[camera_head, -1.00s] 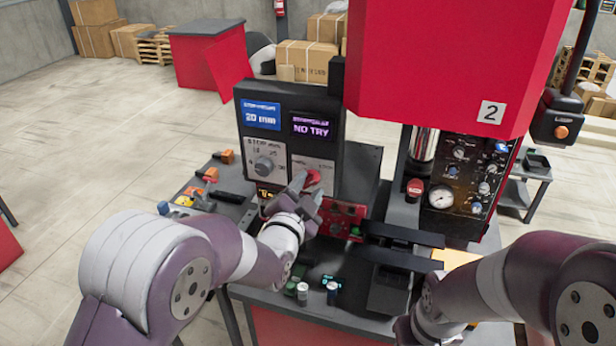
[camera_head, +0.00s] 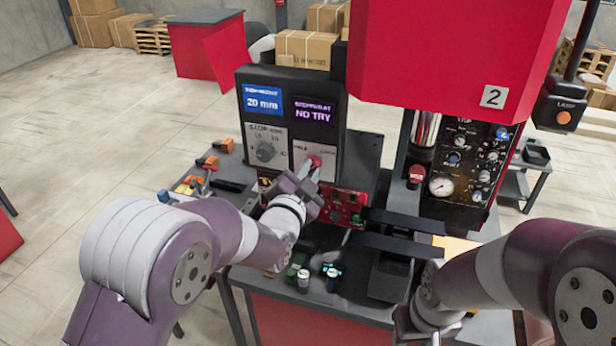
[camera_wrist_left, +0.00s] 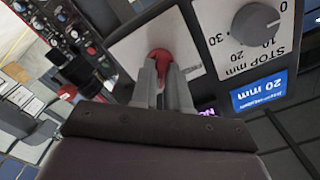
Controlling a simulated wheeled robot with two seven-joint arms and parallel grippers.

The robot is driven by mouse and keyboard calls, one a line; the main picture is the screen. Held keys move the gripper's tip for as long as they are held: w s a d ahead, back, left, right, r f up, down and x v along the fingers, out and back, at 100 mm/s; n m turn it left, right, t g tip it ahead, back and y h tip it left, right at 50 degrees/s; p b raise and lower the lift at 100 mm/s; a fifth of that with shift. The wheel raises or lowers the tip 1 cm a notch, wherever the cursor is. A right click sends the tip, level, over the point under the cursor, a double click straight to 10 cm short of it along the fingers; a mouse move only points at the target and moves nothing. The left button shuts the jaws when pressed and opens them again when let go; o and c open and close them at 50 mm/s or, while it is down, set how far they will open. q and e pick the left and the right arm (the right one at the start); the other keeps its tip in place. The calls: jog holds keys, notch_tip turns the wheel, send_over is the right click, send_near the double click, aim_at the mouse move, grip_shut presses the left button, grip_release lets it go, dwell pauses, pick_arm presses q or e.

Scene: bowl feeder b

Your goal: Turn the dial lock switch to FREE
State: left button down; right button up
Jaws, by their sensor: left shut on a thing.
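The dial lock switch is a red knob (camera_head: 315,161) on a white plate, low on the right of the dark control box. It also shows in the left wrist view (camera_wrist_left: 160,54). My left gripper (camera_head: 309,171) is at this knob, its two grey fingers (camera_wrist_left: 161,66) shut on it from the front. The fingers hide part of the knob and of the plate, and I cannot read which way the switch points. The purple display (camera_head: 313,112) above reads NO TRY.
Left of the switch is a grey stop dial (camera_head: 265,152), under a blue 20 mm display (camera_head: 262,101). A red plate with buttons (camera_head: 341,205) stands close below right. Dark rails (camera_head: 405,221) and the red press housing (camera_head: 450,60) are to the right.

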pick_arm(q)
jog(key=shift+f+n+b, duration=0.15)
jog(key=shift+n+b, duration=4.15)
jog(key=shift+b, duration=1.45)
jog(key=shift+f+n+b, duration=0.15)
jog(key=shift+n+b, duration=4.15)
jog(key=shift+b, duration=1.45)
jog(key=shift+r, duration=0.1)
jog(key=c, duration=1.3)
grip_release()
jog(key=shift+o, duration=0.9)
jog(key=shift+a+r, duration=0.1)
jog(key=shift+s, duration=0.1)
jog(key=b+v, duration=0.2)
jog(key=v, duration=1)
jog(key=shift+s, duration=0.35)
